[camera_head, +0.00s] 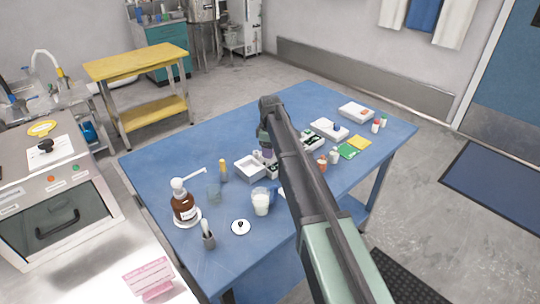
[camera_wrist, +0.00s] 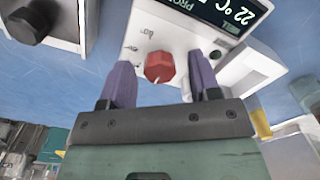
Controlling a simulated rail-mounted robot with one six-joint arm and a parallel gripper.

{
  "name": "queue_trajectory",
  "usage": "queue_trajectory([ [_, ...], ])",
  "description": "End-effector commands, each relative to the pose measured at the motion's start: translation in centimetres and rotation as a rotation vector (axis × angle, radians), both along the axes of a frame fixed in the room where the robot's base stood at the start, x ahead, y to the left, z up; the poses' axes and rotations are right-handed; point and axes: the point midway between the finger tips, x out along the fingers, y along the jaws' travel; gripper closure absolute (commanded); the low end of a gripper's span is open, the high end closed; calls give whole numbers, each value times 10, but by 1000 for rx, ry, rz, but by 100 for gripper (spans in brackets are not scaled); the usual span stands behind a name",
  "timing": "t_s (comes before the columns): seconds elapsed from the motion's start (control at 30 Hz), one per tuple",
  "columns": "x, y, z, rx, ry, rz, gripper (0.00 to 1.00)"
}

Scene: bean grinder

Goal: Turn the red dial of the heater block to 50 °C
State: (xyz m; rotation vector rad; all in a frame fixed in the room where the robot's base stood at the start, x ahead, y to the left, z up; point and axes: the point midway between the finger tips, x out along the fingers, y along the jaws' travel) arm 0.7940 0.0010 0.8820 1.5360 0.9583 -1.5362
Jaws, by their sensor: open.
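The red dial (camera_wrist: 158,67) shows in the wrist view on the white front of the heater block (camera_wrist: 180,30). It has a faceted rim and a small white pointer mark at its lower edge. Dark scale marks are printed beside it, too small to read surely. The dark display (camera_wrist: 225,14) reads 22 °C, upside down. My gripper (camera_wrist: 160,72) is open, its two purple fingers on either side of the dial with gaps; I cannot tell whether the tips reach its depth. In the head view my gripper (camera_head: 267,153) points down over the blue table, and my arm hides most of the block.
A white device with a black knob (camera_wrist: 32,22) is close by at upper left in the wrist view. On the blue table (camera_head: 160,150) stand a white tray (camera_head: 249,169), a brown pump bottle (camera_head: 184,205), a beaker (camera_head: 261,203) and white devices (camera_head: 329,129). The table's left far part is clear.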

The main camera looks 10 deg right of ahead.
Motion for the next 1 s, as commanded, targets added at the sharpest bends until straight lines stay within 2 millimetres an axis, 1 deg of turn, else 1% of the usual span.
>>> queue_trajectory([
  [0.13,0,0,2,0,0,0,43],
  [0.4,0,0,2,0,0,0,85],
  [0.47,0,0,2,0,0,0,92],
  [0.77,0,0,2,0,0,-32,92],
  [1.0,0,0,2,0,0,-149,92],
])
